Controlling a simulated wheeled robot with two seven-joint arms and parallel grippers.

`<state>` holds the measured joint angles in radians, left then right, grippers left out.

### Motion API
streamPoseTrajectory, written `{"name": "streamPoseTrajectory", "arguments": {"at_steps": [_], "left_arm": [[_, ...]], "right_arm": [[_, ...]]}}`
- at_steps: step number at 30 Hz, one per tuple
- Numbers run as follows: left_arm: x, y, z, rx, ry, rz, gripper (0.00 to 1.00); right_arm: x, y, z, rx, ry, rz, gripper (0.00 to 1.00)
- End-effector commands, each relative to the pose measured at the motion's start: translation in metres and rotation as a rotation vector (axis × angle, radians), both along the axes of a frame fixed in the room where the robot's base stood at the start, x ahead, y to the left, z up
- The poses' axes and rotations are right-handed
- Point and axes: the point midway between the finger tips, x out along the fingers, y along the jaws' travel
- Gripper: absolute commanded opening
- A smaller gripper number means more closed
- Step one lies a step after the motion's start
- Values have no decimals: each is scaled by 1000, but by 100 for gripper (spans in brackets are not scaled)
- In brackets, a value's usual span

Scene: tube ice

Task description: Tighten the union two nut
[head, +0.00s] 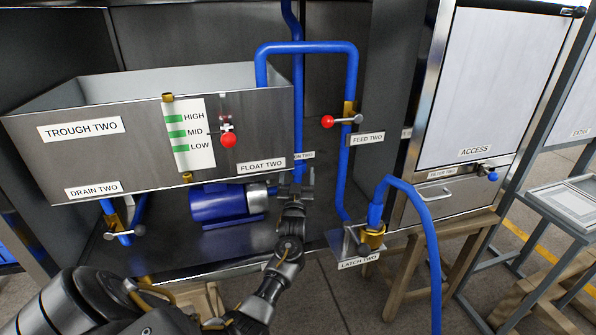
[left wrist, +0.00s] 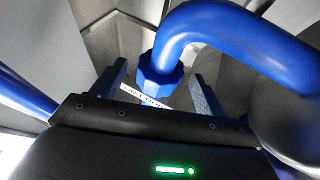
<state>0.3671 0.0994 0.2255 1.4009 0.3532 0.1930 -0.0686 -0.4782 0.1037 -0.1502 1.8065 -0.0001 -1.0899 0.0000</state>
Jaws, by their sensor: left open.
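A blue faceted nut (left wrist: 160,82) sits on the end of a thick bent blue pipe (left wrist: 235,35) in the left wrist view. It appears between the two fingers of my left gripper (left wrist: 158,88), which are apart, with a visible gap at each side. In the head view my left gripper (head: 297,188) is at the foot of the vertical blue pipe (head: 298,120), just below a partly hidden label ending "ON TWO" (head: 303,155). The gripper and wrist hide the nut there. My right gripper is not in view.
A blue pump (head: 218,203) lies just left of the gripper, under the metal trough (head: 80,150). The float valve with a red ball (head: 228,140) is above left. The feed pipe (head: 349,90) and the latch fitting (head: 372,238) with its blue hose stand to the right.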

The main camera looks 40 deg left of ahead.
Motion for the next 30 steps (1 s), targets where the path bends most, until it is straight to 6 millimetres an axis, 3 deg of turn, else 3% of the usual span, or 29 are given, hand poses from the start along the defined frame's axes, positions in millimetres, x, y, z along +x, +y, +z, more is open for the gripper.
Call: {"name": "streamPoseTrajectory", "arguments": {"at_steps": [6,17,27,30], "left_arm": [[19,13,3,0,-1,0,73],[22,16,4,-1,-1,0,73],[22,16,4,-1,-1,0,30],[22,17,5,2,0,-14,30]], "right_arm": [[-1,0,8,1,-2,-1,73],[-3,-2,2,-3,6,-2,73],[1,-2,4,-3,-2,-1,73],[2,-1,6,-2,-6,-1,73]]}}
